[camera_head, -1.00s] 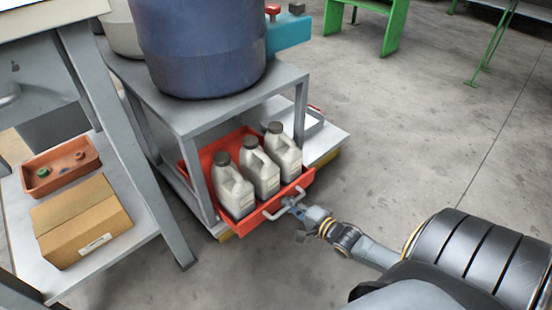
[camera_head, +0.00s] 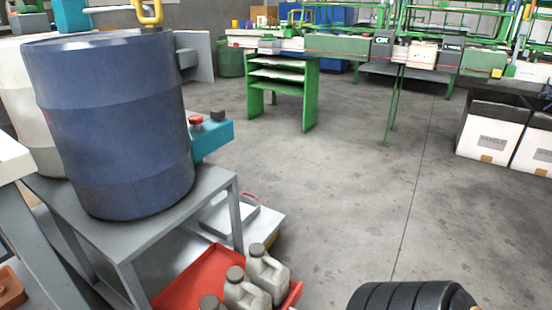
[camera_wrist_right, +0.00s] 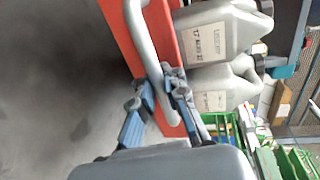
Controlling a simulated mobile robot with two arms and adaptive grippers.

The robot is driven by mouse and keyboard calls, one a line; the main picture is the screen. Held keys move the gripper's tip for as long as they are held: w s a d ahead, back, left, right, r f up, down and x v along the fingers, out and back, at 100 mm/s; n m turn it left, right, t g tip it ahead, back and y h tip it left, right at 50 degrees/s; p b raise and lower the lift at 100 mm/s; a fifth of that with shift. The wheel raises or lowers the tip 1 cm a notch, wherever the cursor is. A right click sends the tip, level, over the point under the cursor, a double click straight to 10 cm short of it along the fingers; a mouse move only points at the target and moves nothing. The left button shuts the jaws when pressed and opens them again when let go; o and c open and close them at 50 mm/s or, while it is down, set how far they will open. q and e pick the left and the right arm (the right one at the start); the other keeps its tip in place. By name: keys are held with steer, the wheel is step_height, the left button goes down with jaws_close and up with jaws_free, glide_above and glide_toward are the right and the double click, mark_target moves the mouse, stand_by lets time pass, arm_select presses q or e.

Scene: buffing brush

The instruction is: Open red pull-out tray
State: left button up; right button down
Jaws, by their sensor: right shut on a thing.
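The red pull-out tray (camera_head: 205,280) juts out from under the grey metal table (camera_head: 150,240) at the bottom of the head view. Several whitish jugs with grey caps (camera_head: 268,272) stand in it, partly cut off by the frame edge. In the right wrist view, the tray's red front (camera_wrist_right: 168,40) carries a light grey bar handle (camera_wrist_right: 139,35). My right gripper (camera_wrist_right: 158,92) is closed around this handle. The handle and the right gripper are outside the head view. My left gripper is in neither current view.
A large blue drum (camera_head: 115,125) stands on the grey table, with a teal box (camera_head: 212,137) behind it. A low white platform (camera_head: 262,230) lies beside the tray. A green shelf stand (camera_head: 283,95) is farther back. The floor to the right is mostly clear.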

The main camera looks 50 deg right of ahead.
steer(key=shift+v, duration=0.8)
steer(key=c, duration=1.7)
jaws_free()
steer(key=shift+s+f, duration=0.1)
steer(key=v, duration=1.2)
steer(key=shift+a, duration=0.1)
